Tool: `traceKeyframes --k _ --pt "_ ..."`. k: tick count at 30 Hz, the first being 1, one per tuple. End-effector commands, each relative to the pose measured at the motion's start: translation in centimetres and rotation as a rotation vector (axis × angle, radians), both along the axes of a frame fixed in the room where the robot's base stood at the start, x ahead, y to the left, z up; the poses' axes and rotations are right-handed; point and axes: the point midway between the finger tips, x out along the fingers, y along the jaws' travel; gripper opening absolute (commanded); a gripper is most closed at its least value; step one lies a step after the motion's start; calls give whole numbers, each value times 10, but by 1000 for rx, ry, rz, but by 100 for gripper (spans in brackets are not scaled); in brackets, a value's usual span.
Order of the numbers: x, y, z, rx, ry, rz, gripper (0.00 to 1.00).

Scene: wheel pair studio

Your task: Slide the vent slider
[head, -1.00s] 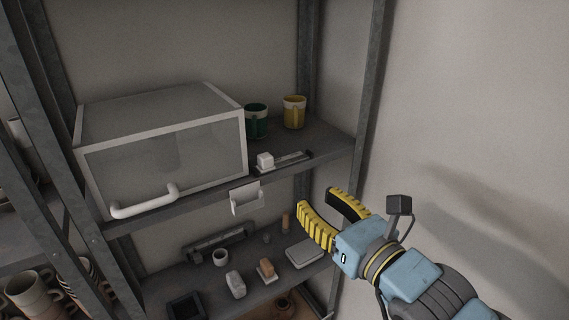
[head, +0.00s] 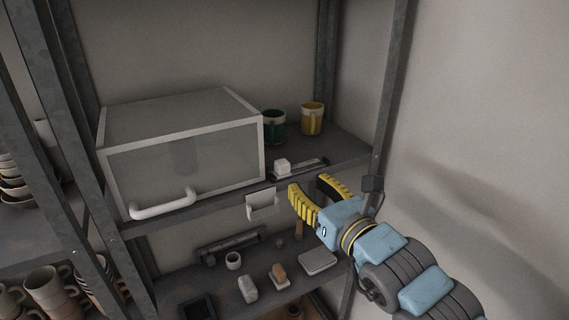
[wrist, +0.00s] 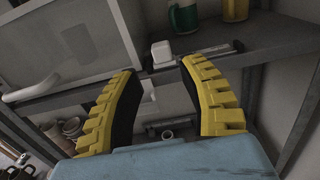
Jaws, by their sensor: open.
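The vent slider is a small white block (head: 282,166) on a dark rail (head: 306,167) at the front of the upper shelf, just right of the glass cabinet. The block sits toward the left end of the rail. It also shows in the wrist view (wrist: 161,51), beyond and between my fingertips, with the rail running right from it. My gripper (head: 308,188) is open and empty, with yellow ridged fingers, in front of and a little below the rail. It appears apart from the block. In the wrist view my gripper (wrist: 158,70) spreads its fingers either side of the block's line.
A glass cabinet (head: 185,160) with a white handle (head: 163,204) stands left of the rail. A green mug (head: 273,127) and a yellow mug (head: 312,119) stand behind it. A white holder (head: 262,203) hangs below the shelf edge. A metal post (head: 386,110) rises on the right.

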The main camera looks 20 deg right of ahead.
Motion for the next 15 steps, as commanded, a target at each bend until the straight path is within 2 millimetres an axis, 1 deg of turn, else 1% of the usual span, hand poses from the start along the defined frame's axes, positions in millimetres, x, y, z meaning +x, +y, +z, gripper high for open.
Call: traceKeyframes --k 3,15 --pt "11 4 -1 0 2 4 41" --pt "46 7 0 0 2 3 41"
